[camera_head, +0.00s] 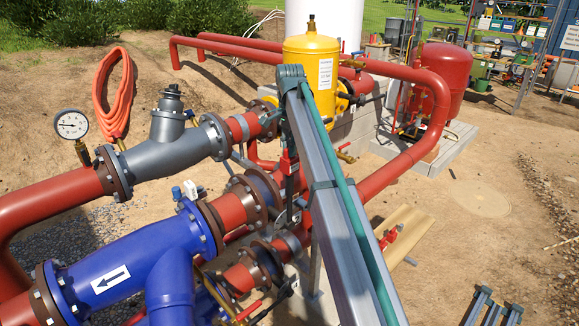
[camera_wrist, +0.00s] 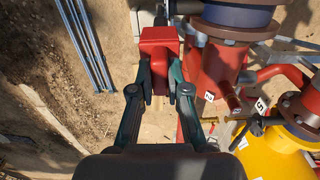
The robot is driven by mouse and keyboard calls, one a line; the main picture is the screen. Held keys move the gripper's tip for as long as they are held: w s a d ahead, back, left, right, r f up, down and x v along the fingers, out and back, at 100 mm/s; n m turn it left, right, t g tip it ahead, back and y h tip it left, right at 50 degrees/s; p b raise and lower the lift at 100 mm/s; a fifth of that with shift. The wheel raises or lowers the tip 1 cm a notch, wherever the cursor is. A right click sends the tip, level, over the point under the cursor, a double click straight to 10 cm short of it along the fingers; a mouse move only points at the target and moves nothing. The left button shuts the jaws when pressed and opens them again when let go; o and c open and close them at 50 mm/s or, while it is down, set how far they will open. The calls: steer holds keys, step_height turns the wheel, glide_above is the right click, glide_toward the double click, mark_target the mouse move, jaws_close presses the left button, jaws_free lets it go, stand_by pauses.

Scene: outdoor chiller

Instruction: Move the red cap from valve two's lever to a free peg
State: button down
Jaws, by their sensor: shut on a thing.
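The red cap (camera_wrist: 158,45) is a boxy red block in the upper middle of the wrist view. My gripper (camera_wrist: 159,88) has its two dark green fingers closed on the cap's near end, one on each side. A dark part shows beside the fingers at the cap; I cannot tell whether a lever is still inside it. In the head view a red piece (camera_head: 289,161) hangs below my arm beside the pipes, likely the same cap. A white tag marked 2 (camera_wrist: 209,97) is on the red pipe to the right.
Red pipes with flanges (camera_wrist: 240,30) run close on the right of the cap. A yellow vessel (camera_wrist: 280,145) stands at lower right, also in the head view (camera_head: 311,75).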

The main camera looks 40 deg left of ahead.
steer(key=shift+r+p, duration=0.3)
steer(key=shift+r, duration=0.45)
steer(key=c, duration=1.8)
jaws_free()
jaws_close()
steer(key=shift+r+p, duration=0.85)
steer(key=shift+r, duration=0.75)
